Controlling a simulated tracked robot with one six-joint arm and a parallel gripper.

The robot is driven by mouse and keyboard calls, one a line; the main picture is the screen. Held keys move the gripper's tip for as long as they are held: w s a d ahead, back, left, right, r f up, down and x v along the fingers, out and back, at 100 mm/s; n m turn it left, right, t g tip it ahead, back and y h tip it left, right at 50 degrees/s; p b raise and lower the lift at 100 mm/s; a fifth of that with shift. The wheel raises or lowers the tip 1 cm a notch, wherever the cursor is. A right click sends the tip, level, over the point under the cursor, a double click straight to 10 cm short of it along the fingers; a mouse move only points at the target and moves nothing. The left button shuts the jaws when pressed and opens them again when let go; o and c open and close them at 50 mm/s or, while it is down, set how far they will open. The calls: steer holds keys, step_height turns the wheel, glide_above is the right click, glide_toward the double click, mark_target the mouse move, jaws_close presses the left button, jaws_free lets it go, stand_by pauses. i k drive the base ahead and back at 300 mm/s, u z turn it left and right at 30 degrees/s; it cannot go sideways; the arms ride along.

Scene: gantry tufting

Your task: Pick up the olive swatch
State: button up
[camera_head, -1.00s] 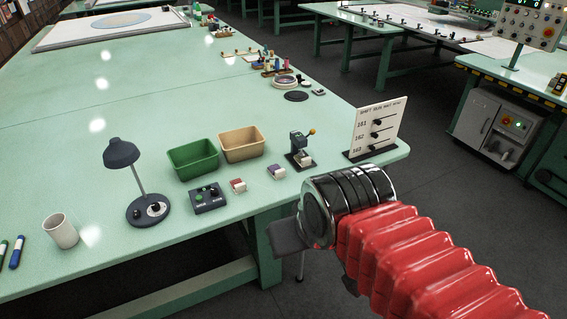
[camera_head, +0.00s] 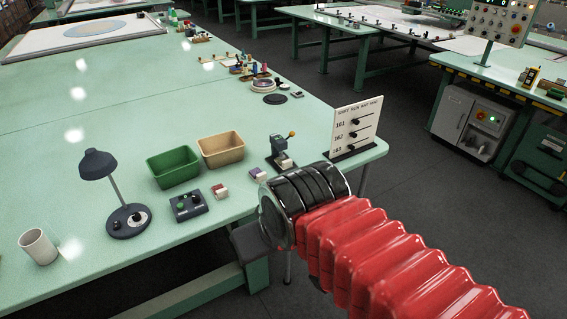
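No swatch that I can tell is olive shows. Two small pale blocks sit on the green table (camera_head: 107,262) near its front edge, one with a red top (camera_head: 220,191) and one with a purple top (camera_head: 257,173). Another pale piece (camera_head: 285,160) sits at the base of a small hand press (camera_head: 282,149).
A green bin (camera_head: 174,168) and a tan bin (camera_head: 221,150) stand behind the blocks. A dark lamp (camera_head: 127,220), a control box (camera_head: 187,205) and a white cup (camera_head: 38,247) stand to the left. A labelled white board (camera_head: 356,126) stands at the right corner.

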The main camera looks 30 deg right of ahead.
mark_target(285, 164)
steer(key=z, duration=0.05)
steer(key=i, duration=0.95)
steer(key=u, duration=0.05)
